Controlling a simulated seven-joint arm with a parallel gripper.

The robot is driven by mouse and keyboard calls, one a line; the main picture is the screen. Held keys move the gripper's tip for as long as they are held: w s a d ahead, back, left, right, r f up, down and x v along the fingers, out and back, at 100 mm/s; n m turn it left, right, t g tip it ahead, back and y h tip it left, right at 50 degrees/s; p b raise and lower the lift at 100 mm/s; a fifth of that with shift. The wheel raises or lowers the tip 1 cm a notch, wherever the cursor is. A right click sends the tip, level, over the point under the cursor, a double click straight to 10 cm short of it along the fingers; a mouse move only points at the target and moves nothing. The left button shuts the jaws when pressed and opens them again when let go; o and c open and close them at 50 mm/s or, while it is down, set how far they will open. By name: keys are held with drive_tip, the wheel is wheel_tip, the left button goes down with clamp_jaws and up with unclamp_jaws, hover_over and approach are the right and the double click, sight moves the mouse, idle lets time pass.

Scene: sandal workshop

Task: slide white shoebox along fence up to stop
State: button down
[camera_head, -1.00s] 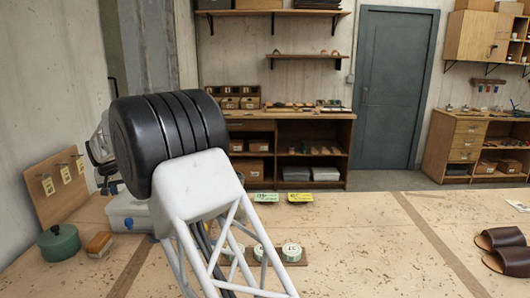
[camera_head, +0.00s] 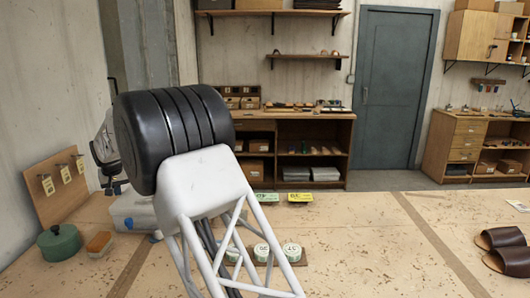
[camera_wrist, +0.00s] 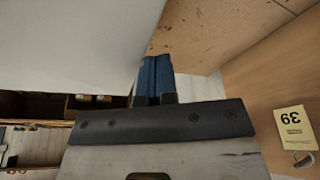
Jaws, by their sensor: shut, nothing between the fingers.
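The white shoebox (camera_head: 121,207) sits at the left of the bench, largely hidden behind my arm in the head view. In the wrist view a broad white surface, which looks like the box (camera_wrist: 65,40), fills the upper left. My gripper (camera_wrist: 155,62) has blue fingers pressed together with nothing between them. They lie close beside the white surface; I cannot tell whether they touch it. In the head view a small blue patch of my gripper (camera_head: 128,223) shows against the box, low down. I cannot make out the fence or the stop.
A wooden board with hanging tags (camera_head: 55,188) stands at the left; its tag marked 39 (camera_wrist: 294,126) shows in the wrist view. A green pot (camera_head: 59,242) and a brush-like block (camera_head: 99,243) are in front. Brown sandals (camera_head: 505,250) lie far right.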

sight(126, 193)
drive_tip(key=shift+d, duration=2.25)
idle(0.9)
drive_tip(key=shift+a, duration=0.2)
drive_tip(key=shift+a, duration=0.35)
drive_tip(key=shift+a, duration=0.1)
drive_tip(key=shift+r, duration=0.15)
drive_tip(key=shift+r, duration=3.9)
